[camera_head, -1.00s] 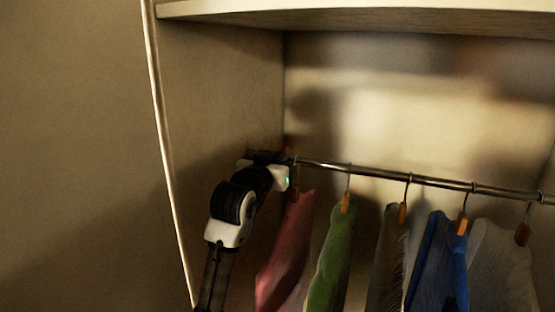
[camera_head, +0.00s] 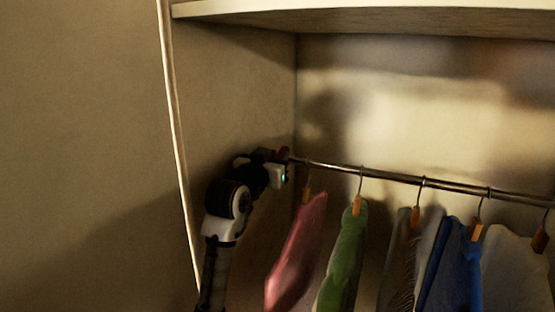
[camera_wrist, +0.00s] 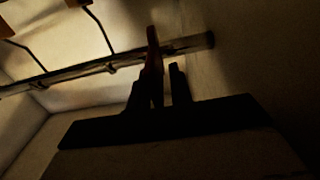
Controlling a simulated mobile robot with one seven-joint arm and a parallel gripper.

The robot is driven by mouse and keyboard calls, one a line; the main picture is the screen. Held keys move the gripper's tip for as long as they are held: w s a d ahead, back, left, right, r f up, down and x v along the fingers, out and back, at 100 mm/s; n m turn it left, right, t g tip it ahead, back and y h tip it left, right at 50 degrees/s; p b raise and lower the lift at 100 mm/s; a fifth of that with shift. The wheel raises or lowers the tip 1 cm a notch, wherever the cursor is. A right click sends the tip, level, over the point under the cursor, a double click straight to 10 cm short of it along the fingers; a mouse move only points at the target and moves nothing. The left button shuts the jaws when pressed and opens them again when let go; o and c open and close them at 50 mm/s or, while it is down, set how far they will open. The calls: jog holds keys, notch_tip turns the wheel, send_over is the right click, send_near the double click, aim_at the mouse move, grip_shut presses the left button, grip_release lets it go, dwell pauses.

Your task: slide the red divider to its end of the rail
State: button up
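The red divider (camera_head: 284,153) shows as a small red piece at the left end of the rail (camera_head: 390,175) in the head view, partly hidden by my gripper (camera_head: 278,160). In the dark wrist view the divider (camera_wrist: 153,48) is a narrow reddish upright bar crossing the rail (camera_wrist: 85,73), a short way from the rail's end at the wall. My gripper's two dark fingers (camera_wrist: 164,85) stand apart in the wrist view. The divider appears against the left finger, with a gap to the right one. Contact is hard to tell.
Several garments hang from the rail to the right of my gripper: pink (camera_head: 296,255), green (camera_head: 343,255), grey-brown (camera_head: 400,262), blue (camera_head: 452,265) and pale (camera_head: 515,270). A shelf (camera_head: 370,20) runs above. The closet's left side wall (camera_head: 235,90) is close to my gripper.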

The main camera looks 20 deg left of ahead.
jog(key=shift+o, duration=0.6)
jog(key=shift+s, duration=0.25)
jog(key=s+b, duration=0.4)
jog(key=s, duration=0.9)
jog(key=shift+s+a+b, duration=0.15)
jog(key=shift+a+b, duration=0.1)
jog(key=shift+b, duration=0.1)
jog(key=shift+c, duration=0.3)
